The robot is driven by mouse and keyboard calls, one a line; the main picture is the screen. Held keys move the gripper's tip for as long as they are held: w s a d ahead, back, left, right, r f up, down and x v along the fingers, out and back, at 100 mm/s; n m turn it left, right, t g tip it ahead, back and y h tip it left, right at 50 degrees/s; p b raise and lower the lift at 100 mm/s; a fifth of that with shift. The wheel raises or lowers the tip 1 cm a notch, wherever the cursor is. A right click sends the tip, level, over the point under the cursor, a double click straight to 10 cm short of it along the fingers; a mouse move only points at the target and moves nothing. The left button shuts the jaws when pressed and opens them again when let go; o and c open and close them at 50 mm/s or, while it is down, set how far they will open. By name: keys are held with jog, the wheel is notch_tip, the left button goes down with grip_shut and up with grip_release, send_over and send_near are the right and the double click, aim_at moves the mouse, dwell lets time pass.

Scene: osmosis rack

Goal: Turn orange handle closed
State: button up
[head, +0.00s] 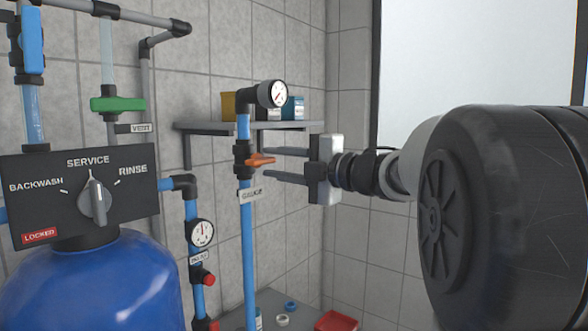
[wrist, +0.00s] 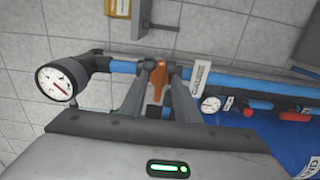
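The orange handle (head: 260,160) sits on a dark valve (head: 242,160) in the blue vertical pipe below the upper gauge, above a label reading GAUGE. It juts out to the right, across the pipe's line. In the wrist view the orange handle (wrist: 160,84) shows between the two fingers. My gripper (head: 266,164) reaches in from the right, its fingers apart, one above and one below the handle's level. In the wrist view my gripper (wrist: 160,74) has its tips near the valve on both sides of the handle. I cannot tell whether either finger touches it.
The upper gauge (head: 278,94) stands above the valve. A shelf (head: 300,126) with small boxes is behind my fingers. A green handle (head: 118,104), a selector panel (head: 130,165) and a blue tank (head: 95,285) are to the left. A red tray (head: 337,321) lies low.

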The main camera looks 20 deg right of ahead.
jog(key=b+v, duration=0.2)
jog(key=v, duration=1.4)
jog(key=shift+b, duration=0.3)
jog(key=shift+r, duration=0.1)
